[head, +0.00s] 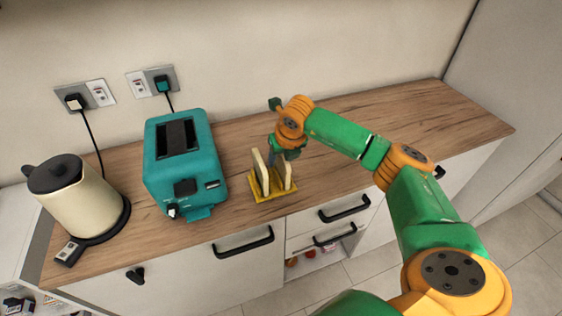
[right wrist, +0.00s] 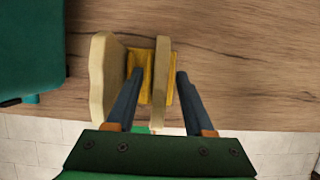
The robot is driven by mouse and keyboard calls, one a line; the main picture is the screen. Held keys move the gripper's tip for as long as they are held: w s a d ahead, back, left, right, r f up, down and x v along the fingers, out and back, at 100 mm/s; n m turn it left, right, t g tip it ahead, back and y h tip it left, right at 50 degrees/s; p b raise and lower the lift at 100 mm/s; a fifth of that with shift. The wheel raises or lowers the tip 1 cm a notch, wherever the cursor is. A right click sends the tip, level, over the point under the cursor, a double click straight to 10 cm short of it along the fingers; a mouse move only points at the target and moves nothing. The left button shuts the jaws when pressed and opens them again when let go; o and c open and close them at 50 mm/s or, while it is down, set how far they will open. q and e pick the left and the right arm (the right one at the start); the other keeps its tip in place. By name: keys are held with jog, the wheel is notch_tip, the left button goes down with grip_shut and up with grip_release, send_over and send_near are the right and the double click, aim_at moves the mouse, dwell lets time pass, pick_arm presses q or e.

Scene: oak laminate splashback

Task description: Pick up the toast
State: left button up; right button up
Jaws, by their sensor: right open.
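Two pale toast slices stand upright in a yellow rack (head: 272,197) on the counter. The left slice (head: 260,174) also shows in the right wrist view (right wrist: 103,80). The right slice (head: 288,177) shows there edge-on (right wrist: 160,85). My right gripper (head: 273,158) is over the rack, pointing down. In the right wrist view its open fingers (right wrist: 158,75) lie on either side of the right slice, the left finger between the two slices. A gap shows on both sides of that slice. My left gripper is in no view.
A teal toaster (head: 183,163) stands left of the rack, with a cream kettle (head: 80,200) farther left. The wooden counter (head: 400,115) is clear to the right. Drawers with black handles (head: 345,208) lie below the front edge.

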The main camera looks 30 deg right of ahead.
jog(key=shift+f, duration=0.1)
jog(key=shift+s, duration=0.1)
grip_shut()
jog(key=shift+r, duration=0.2)
jog(key=shift+r+b, duration=0.25)
jog(key=shift+b, duration=0.2)
jog(key=r, duration=0.1)
jog(key=r+b, duration=0.1)
jog(key=r, duration=0.1)
jog(key=shift+s+a, duration=0.2)
jog(key=shift+a, duration=0.05)
jog(key=s+a+r+b, duration=0.1)
jog(key=s+a+r, duration=0.5)
jog(key=s+r, duration=0.3)
jog(key=s, duration=0.3)
jog(key=shift+r+b, duration=0.2)
jog(key=shift+b, duration=0.15)
